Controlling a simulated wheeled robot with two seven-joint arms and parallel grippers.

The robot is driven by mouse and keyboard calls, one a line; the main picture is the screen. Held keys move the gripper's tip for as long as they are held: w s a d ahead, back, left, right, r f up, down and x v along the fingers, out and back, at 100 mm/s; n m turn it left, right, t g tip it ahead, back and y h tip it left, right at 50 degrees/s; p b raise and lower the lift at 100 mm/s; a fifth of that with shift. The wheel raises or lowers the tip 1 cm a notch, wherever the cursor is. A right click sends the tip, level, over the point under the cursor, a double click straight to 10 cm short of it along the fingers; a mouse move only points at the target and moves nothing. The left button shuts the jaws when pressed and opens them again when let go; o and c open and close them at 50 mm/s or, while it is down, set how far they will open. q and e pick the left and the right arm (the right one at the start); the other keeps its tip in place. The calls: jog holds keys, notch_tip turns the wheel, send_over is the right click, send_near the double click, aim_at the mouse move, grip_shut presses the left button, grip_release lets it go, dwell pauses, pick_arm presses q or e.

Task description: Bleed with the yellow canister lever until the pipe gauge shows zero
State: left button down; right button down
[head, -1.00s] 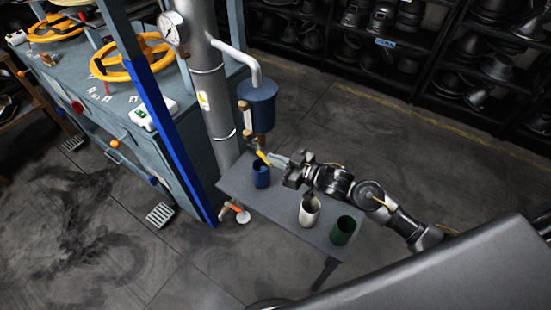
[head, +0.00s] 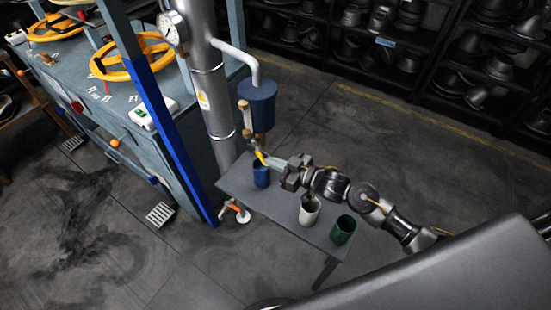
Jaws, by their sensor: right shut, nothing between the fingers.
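The blue canister (head: 257,104) hangs beside the grey pipe (head: 209,85), joined to it by a white elbow tube. Its yellow lever (head: 260,156) is below it, just above the blue cup (head: 262,176). The round pipe gauge (head: 172,28) is at the upper left; its needle reading is too small to tell. My right gripper (head: 270,161) is shut with nothing held, its fingertips at or right beside the lever. I cannot tell whether they touch. My left gripper is not in view.
A small grey table (head: 278,215) stands below the canister. A white cup (head: 309,210) and a green cup (head: 342,229) stand on it, close to my right arm. The blue press frame (head: 170,145) is at left. Dark shelves with metal moulds (head: 497,66) line the back.

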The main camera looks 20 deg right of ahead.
jog(key=shift+w+a+f, duration=0.2)
jog(key=shift+f, duration=0.3)
jog(key=shift+w+a+f, duration=0.15)
jog(key=shift+w+f, duration=0.05)
jog(key=shift+f, duration=0.3)
jog(key=shift+w, duration=0.1)
jog(key=b+v, duration=0.2)
jog(key=v, duration=0.8)
jog(key=shift+s+d, duration=0.3)
